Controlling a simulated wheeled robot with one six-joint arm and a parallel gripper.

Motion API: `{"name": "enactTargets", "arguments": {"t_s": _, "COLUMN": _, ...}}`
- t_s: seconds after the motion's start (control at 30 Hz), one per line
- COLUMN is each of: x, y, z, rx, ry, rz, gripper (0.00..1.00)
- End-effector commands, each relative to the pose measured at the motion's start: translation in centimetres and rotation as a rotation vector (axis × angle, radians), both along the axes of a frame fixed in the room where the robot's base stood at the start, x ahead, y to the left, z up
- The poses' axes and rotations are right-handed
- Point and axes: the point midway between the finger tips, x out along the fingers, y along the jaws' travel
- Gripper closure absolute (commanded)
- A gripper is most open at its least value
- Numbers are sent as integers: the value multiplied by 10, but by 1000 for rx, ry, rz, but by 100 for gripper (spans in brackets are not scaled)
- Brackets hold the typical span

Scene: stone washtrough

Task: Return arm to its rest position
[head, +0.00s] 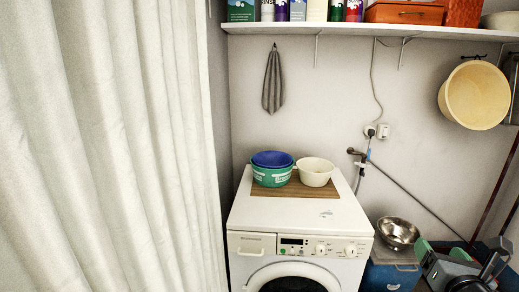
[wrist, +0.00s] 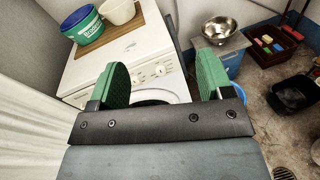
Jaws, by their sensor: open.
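My gripper (wrist: 164,76) shows in the wrist view with its two green pads spread apart and nothing between them. Past the pads I see the white washing machine (wrist: 115,65). In the head view, part of my arm and the gripper (head: 441,251) is at the lower right, to the right of the washing machine (head: 300,218) and in front of the metal bowl. The gripper looks clear of the machine top, but I cannot tell its exact distance from the machine or the bowl.
A wooden board (head: 287,189) on the machine holds a blue bowl (head: 272,158) in a green tub (head: 271,176), and a cream bowl (head: 315,172). A metal bowl (head: 398,232) sits on a blue box (head: 390,277). A curtain (head: 110,150) fills the left. A shelf (head: 370,31) runs above.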

Motion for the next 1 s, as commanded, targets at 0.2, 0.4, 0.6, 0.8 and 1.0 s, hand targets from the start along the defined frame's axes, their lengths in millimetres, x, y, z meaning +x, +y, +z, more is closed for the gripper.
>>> {"name": "enactTargets", "arguments": {"t_s": 0.2, "x": -15, "y": -35, "z": -15, "rx": 374, "ry": -67, "rz": -257, "gripper": 27}}
{"name": "enactTargets", "arguments": {"t_s": 0.4, "x": -38, "y": -59, "z": -38, "rx": 948, "ry": -283, "rz": -651, "gripper": 27}}
{"name": "enactTargets", "arguments": {"t_s": 0.6, "x": -45, "y": -25, "z": -67, "rx": 1609, "ry": -584, "rz": -1095, "gripper": 27}}
{"name": "enactTargets", "arguments": {"t_s": 0.8, "x": -38, "y": 85, "z": -82, "rx": 2135, "ry": -727, "rz": -1632, "gripper": 27}}
{"name": "enactTargets", "arguments": {"t_s": 1.0, "x": -37, "y": 185, "z": -71, "rx": 2241, "ry": -479, "rz": -1865, "gripper": 27}}
